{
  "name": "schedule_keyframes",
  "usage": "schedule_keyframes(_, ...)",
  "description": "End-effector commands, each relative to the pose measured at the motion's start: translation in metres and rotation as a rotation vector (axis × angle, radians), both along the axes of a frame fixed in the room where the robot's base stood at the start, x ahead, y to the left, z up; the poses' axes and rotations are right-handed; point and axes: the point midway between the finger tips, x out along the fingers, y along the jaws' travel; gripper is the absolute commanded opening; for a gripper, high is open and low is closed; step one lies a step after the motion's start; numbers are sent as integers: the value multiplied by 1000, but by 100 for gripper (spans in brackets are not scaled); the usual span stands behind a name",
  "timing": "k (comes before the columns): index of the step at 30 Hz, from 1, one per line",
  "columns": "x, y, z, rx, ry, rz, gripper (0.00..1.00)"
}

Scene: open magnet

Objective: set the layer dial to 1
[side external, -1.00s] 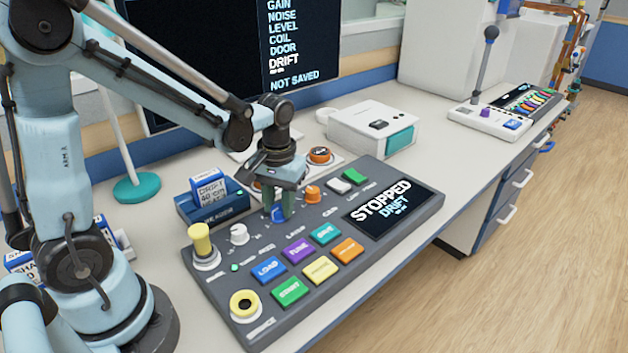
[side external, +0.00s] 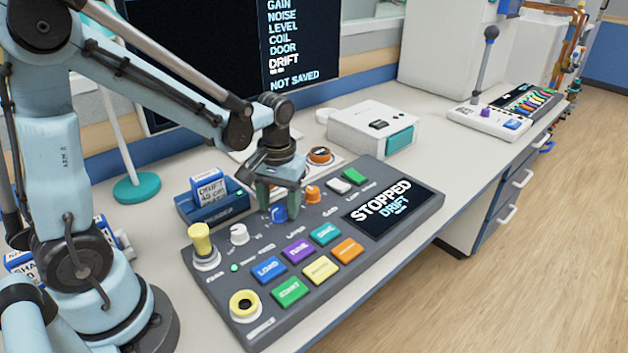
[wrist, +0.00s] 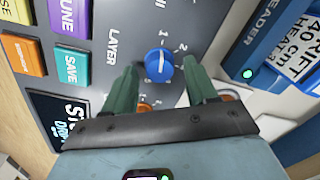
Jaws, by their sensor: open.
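The layer dial is a blue knob with a white line, on the grey control panel (side external: 325,215). In the wrist view the dial (wrist: 159,66) sits beside the LAYER label, and its white line runs roughly up-down, its upper end near a small mark that looks like a 1. A 2 shows to the right of that mark. In the side view the dial (side external: 279,213) shows just below my gripper (side external: 278,205). My gripper is open, its green fingers apart on either side of the dial, with nothing held between them.
An orange knob (side external: 312,194) is close to the right of the dial. A white knob (side external: 239,234) and a yellow knob (side external: 201,240) stand to the left. A blue card reader (side external: 212,208) stands behind the panel. The panel's screen (side external: 391,207) reads STOPPED, DRIFT.

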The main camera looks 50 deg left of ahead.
Motion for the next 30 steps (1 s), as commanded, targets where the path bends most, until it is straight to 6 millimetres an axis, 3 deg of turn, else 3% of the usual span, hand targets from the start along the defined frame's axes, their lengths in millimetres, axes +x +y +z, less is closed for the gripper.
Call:
schedule_keyframes(5,0,-1,16,0,0,0,57)
schedule_keyframes(21,1,-3,97,0,0,0,57)
schedule_keyframes(30,2,-4,118,0,0,0,57)
